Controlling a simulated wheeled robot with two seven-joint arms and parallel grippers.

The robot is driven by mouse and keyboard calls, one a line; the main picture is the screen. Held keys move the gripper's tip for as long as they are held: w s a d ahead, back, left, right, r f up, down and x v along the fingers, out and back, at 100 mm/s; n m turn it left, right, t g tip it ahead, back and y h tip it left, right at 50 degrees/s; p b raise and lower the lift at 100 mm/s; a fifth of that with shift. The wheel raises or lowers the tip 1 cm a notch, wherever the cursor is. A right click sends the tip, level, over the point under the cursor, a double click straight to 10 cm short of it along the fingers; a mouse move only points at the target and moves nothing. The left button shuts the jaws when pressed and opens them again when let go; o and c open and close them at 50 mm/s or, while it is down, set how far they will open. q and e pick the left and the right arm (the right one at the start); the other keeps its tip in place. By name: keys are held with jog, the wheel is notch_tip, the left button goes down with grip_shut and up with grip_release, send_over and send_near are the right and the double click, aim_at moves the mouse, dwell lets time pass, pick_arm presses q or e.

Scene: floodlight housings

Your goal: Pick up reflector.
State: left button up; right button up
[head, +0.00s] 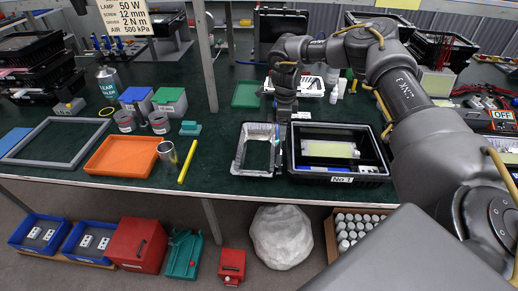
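The reflector (240,158) looks like a shiny silver rectangular tray with raised walls. It is on the green bench top, directly left of a black housing (337,180) labelled "No 1". My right gripper (281,117) points down at the reflector's far right corner, by its right wall. Its fingertips are small and dark here, so I cannot tell whether they are open or closed on the wall. The black housing holds a pale yellow panel and a blue-and-white item. My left gripper is out of view.
An orange tray (122,157), a yellow rod (187,162) and a metal cup (168,158) are left of the reflector. A grey frame (58,143) lies farther left. A green tray (247,94) lies behind. My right arm covers much of the right side.

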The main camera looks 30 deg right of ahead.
aim_at(281, 144)
jog(key=f, duration=0.2)
jog(key=shift+w+d+f, duration=0.15)
jog(key=shift+w+f, duration=0.2)
jog(key=shift+s+f+p, duration=0.15)
jog(key=shift+p, duration=0.15)
notch_tip(281, 144, down, 4)
jog(key=shift+d+r+p, duration=0.1)
jog(key=shift+p, duration=0.45)
jog(key=shift+f, duration=0.55)
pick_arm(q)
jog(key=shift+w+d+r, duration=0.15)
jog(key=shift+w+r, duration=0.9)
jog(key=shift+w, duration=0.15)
pick_arm(e)
jog(key=shift+s, duration=0.1)
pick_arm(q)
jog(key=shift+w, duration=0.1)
pick_arm(e)
jog(key=c, duration=0.4)
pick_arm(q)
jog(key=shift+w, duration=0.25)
pick_arm(e)
jog(key=c, duration=1)
